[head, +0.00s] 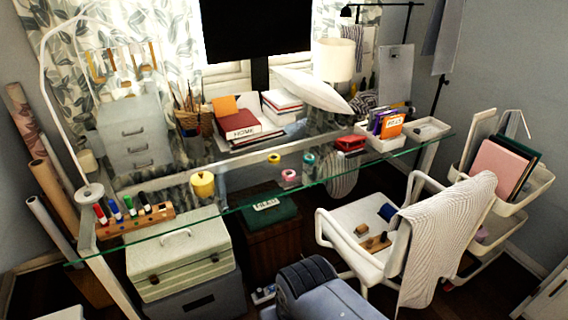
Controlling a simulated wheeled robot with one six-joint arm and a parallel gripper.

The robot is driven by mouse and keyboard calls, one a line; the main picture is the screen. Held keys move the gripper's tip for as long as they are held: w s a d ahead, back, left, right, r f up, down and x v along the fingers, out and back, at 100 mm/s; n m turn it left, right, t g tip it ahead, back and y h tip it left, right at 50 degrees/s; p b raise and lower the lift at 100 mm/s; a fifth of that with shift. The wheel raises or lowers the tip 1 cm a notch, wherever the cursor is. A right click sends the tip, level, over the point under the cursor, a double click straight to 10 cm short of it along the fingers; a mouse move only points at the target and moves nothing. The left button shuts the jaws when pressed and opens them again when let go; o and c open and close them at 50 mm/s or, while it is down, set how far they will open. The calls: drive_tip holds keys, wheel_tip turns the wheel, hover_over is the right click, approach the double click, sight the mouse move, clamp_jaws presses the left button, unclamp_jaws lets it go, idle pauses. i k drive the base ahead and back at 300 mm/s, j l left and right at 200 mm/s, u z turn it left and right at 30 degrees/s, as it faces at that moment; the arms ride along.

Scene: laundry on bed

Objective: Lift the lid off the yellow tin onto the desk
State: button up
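The yellow tin (203,187) stands upright on the glass desk (240,193), left of the middle and near the front edge. Its yellow lid (202,176) appears to sit on top of it; the seam is too small to make out. My gripper is not in view, and nothing is seen touching the tin.
A wooden rack of coloured markers (135,221) lies left of the tin. Tape rolls (289,175) lie to its right. A pencil basket (193,121) and books (243,132) stand behind. A white chair (365,225) stands in front at right. Some glass around the tin is clear.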

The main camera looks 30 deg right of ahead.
sight(201, 179)
drive_tip(key=i+j, duration=0.45)
drive_tip(key=i, duration=0.2)
drive_tip(key=i+j, duration=0.5)
drive_tip(key=i+l+z, duration=0.05)
drive_tip(key=i, duration=0.1)
